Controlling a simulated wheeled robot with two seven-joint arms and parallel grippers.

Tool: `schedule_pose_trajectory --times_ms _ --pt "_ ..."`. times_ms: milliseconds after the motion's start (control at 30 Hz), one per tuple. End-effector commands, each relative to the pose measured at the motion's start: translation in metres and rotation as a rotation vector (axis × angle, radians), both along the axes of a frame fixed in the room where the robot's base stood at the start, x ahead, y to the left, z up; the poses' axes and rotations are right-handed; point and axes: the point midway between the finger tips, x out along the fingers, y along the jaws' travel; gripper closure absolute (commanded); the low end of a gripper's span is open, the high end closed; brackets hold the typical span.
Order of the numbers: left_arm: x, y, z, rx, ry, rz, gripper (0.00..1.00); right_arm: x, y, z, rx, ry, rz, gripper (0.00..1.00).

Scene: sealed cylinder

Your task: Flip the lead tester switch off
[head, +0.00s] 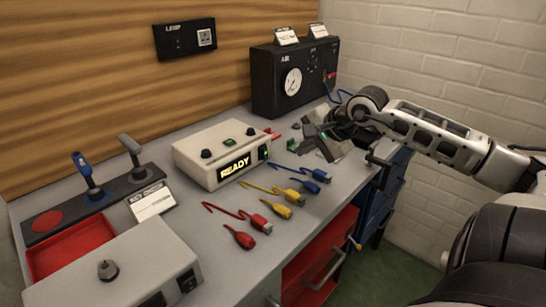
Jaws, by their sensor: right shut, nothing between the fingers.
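My left gripper is not in view.
Blue (312,174), yellow (281,210) and red (245,238) leads lie on the bench in front of the box. A black gauge unit (294,80) stands behind.

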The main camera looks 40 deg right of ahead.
Motion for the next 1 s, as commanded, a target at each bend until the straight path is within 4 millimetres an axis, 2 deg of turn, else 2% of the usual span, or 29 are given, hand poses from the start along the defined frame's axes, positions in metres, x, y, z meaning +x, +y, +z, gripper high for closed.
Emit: schedule_pose_trajectory --times_ms 333,567,733,1000 --pt "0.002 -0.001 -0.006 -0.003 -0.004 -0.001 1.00 0.027 0.001 -0.029 -0.005 -0.004 -0.002 1.00" --pt "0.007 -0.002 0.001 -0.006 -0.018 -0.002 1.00 0.042 0.003 -0.044 0.002 -0.006 -0.003 1.00" --pt "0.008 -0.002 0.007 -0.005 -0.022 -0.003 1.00 0.061 0.006 -0.063 0.007 -0.005 -0.003 1.00" --pt "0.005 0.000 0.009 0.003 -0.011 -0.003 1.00 0.090 0.007 -0.068 0.002 -0.003 -0.003 1.00"
